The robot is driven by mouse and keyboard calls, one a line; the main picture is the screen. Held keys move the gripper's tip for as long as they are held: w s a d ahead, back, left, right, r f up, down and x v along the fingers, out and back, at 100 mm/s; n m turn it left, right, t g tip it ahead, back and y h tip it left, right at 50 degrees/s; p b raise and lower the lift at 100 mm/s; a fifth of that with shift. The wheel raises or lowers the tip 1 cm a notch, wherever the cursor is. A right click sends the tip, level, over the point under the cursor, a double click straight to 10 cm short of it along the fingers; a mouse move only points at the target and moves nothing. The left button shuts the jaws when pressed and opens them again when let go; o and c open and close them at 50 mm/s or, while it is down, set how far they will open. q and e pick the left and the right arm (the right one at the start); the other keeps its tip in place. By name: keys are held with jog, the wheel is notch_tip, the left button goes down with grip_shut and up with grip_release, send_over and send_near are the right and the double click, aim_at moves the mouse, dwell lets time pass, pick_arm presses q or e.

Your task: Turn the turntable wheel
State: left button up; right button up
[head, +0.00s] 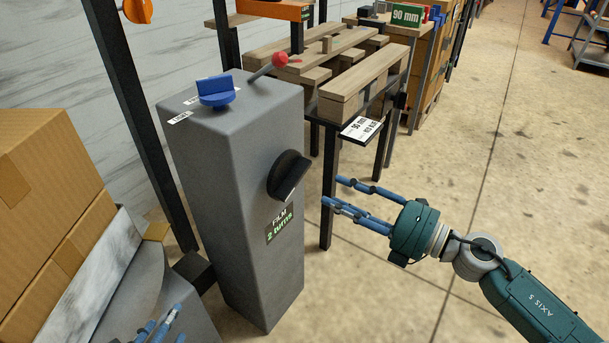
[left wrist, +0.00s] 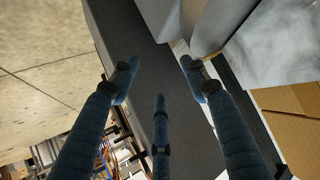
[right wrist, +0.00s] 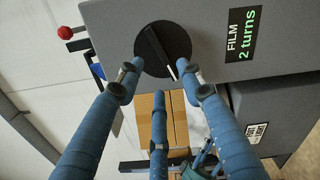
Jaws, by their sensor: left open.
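A grey pedestal (head: 235,190) carries a black round knob (head: 289,177) with a white line on its front, above a label reading "FILM 2 turns" (head: 279,227). No label naming a turntable wheel is legible. My right gripper (head: 333,193) is open and empty, to the right of the knob and apart from it, fingers pointing toward it. In the right wrist view the knob (right wrist: 163,42) lies just beyond the fingertips. My left gripper (head: 163,324) is partly cut off at the lower left. In the left wrist view its fingers are spread with nothing between them.
The pedestal top has a blue knob (head: 217,92) and a red-tipped lever (head: 279,60). Cardboard boxes (head: 45,220) stand at the left. A rack with wooden pallets (head: 350,80) stands behind.

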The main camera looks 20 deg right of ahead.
aim_at(300, 178)
jog(key=p+x, duration=0.1)
jog(key=x, duration=0.7)
jog(key=shift+r, duration=0.1)
jog(key=shift+w+a, duration=0.45)
jog(key=shift+w, duration=0.1)
pick_arm(q)
jog(key=s+a+f+g, duration=0.1)
jog(key=s+f+g, duration=0.1)
jog(key=s+f, duration=0.1)
jog(key=shift+s+a+f+g+y, duration=0.3)
jog(key=shift+s+a+y, duration=0.1)
jog(key=shift+s, duration=0.4)
pick_arm(e)
grip_shut()
